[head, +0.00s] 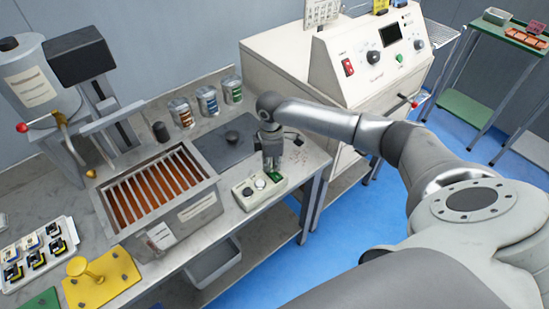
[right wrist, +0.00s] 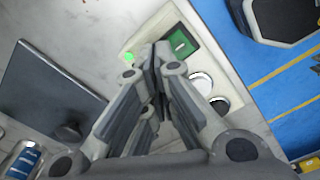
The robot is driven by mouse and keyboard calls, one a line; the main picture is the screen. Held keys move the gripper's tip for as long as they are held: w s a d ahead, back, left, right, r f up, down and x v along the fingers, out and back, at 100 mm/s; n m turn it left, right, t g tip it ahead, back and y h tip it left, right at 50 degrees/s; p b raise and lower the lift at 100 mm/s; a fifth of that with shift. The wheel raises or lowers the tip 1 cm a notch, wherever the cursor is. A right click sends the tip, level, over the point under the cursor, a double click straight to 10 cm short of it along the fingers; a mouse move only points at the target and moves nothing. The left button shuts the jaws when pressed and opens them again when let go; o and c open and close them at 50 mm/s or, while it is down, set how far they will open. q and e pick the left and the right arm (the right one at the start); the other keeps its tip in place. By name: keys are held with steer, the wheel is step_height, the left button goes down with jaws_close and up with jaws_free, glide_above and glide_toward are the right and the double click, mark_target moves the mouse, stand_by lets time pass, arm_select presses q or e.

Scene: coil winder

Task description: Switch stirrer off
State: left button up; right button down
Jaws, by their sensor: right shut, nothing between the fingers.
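A small cream control box (head: 252,200) sits near the front right edge of the steel bench. It carries round knobs (head: 247,191) and a green switch panel (head: 276,177). In the right wrist view the green panel (right wrist: 180,42) with a dark rocker shows just beyond my fingertips, beside a bright green lamp (right wrist: 128,57). My left gripper is not in view.
A tank with copper-coloured bars (head: 158,190) stands left of the box, beside a dark flat plate (head: 228,142). Several labelled cans (head: 207,101) line the back. A white machine (head: 350,85) stands right. Blue floor lies beyond the bench edge.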

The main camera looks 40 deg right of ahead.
mark_target(272, 171)
steer(key=shift+s+f, duration=0.1)
steer(key=shift+f, duration=0.5)
step_height(272, 171, up, 2)
steer(key=shift+p, duration=0.95)
step_height(272, 171, up, 5)
steer(key=p, duration=0.5)
steer(key=shift+r+p, duration=0.1)
steer(key=shift+p, duration=0.25)
